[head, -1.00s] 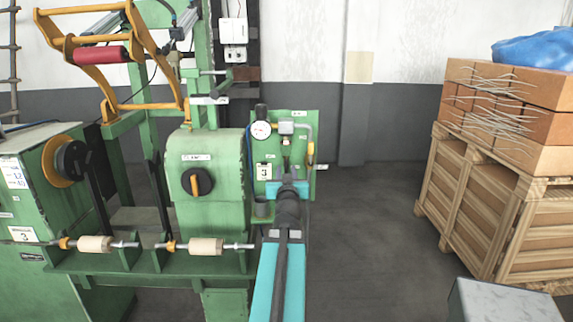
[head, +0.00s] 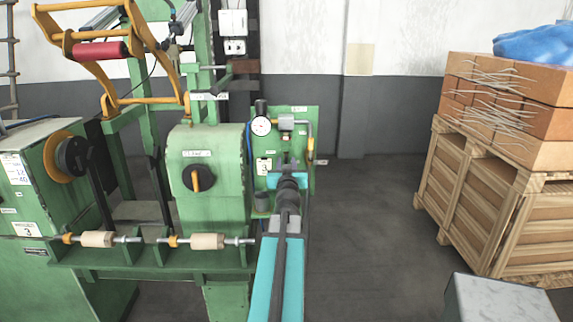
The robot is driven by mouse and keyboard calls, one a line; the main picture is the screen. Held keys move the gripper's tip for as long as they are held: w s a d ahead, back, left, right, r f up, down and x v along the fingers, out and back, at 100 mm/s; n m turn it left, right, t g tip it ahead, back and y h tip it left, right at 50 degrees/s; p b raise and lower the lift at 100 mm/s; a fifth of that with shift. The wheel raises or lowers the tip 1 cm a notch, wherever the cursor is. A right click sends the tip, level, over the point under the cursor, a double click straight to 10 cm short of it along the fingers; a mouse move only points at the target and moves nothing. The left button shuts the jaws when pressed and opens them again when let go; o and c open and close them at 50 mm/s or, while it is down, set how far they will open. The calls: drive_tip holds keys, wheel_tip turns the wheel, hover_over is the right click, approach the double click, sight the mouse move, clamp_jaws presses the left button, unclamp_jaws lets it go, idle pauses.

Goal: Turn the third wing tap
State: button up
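A green panel (head: 298,113) with a number 3 label (head: 264,166) stands right of the green machine. It carries a round white gauge (head: 261,126), a grey block (head: 286,122) and a pipe (head: 309,129) bending down on the right. A small fitting (head: 310,145) sits on that pipe, too small to tell how its handle lies. My arm reaches forward to the panel's lower middle. My gripper (head: 287,166) is at its far end, in front of the panel. Its fingers are mostly hidden behind my own wrist, so I cannot tell what they touch. I cannot make out a wing tap clearly.
The green winding machine (head: 208,150) has a black and orange knob (head: 198,178) and a shaft with pale spools (head: 207,241) close to my arm's left. The floor (head: 365,220) between is clear.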

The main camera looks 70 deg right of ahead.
clamp_jaws()
drive_tip(key=shift+m, duration=0.4)
drive_tip(key=m, duration=0.3)
drive_tip(key=shift+s+b, duration=0.1)
drive_tip(key=shift+b, duration=0.2)
drive_tip(key=m, duration=0.3)
drive_tip(key=shift+s+f, duration=0.1)
drive_tip(key=m, duration=1.1)
drive_tip(key=shift+s+d+f+p, duration=0.1)
drive_tip(key=shift+f+p, duration=0.1)
drive_tip(key=shift+p, duration=0.15)
